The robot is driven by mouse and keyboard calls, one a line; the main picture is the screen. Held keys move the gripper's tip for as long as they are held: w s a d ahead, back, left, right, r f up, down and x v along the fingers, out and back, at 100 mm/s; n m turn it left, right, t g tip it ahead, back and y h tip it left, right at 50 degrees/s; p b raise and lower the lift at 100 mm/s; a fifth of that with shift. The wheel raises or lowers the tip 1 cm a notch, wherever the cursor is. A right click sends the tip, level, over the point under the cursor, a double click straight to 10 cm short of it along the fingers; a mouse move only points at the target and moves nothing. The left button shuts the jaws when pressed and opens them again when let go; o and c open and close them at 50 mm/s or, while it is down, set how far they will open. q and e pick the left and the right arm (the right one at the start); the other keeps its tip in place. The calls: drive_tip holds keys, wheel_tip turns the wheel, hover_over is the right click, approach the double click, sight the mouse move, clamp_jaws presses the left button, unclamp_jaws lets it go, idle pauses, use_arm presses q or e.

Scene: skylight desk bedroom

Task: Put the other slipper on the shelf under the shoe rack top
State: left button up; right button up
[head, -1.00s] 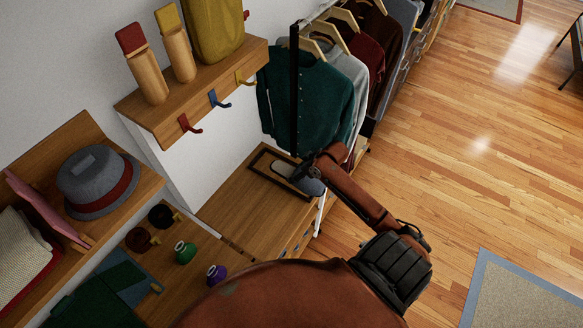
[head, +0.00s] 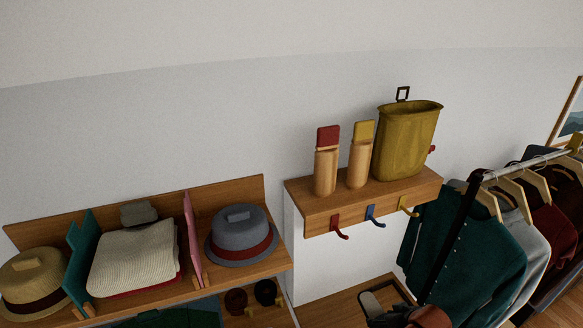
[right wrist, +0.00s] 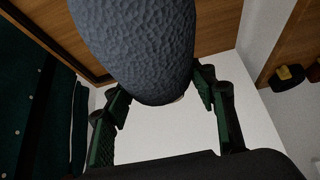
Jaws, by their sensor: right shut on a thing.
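The slipper (right wrist: 140,45) has a blue-grey textured surface and fills the upper middle of the right wrist view. My right gripper (right wrist: 160,92) is shut on it, with a finger on each side. In the head view, a pale part of the slipper (head: 371,304) shows at the bottom edge beside the dark right gripper (head: 395,313). They are over or near a wooden surface (head: 335,311), probably the shoe rack top. Its lower shelf is out of view. I cannot tell whether the slipper touches the wood. My left gripper is not in view.
A wall shelf (head: 307,212) with coloured hooks holds two wooden bottles and an olive bin (head: 405,140). Hanging clothes (head: 460,250) stand close on the right. A hat shelf (head: 268,266) with hats and folded cloth is at left.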

drive_tip(key=a+r+m+h+b, duration=0.1)
drive_tip(key=a+r+m+b, duration=0.1)
drive_tip(key=a+r, duration=0.7)
drive_tip(key=a+b, duration=0.1)
drive_tip(key=a, duration=0.2)
drive_tip(key=shift+w+a+r+m, duration=0.2)
drive_tip(key=shift+w+a+m, duration=0.05)
drive_tip(key=shift+a+m, duration=0.1)
drive_tip(key=shift+f, duration=0.1)
drive_tip(key=s+f+n+y+p, duration=0.1)
drive_tip(key=s+f+n+p, duration=0.3)
drive_tip(key=s+f, duration=0.7)
drive_tip(key=shift+m, duration=0.35)
drive_tip(key=w+d+f, duration=0.2)
drive_tip(key=w+f, duration=0.2)
drive_tip(key=w+d+f, duration=0.2)
drive_tip(key=w+f, duration=0.2)
drive_tip(key=w, duration=0.1)
drive_tip(key=w+d+f, duration=0.2)
drive_tip(key=w+f, duration=0.1)
drive_tip(key=w, duration=0.2)
drive_tip(key=shift+f+p, duration=0.35)
drive_tip(key=shift+f, duration=0.05)
drive_tip(key=shift+w+d+f, duration=0.1)
drive_tip(key=shift+f, duration=1.5)
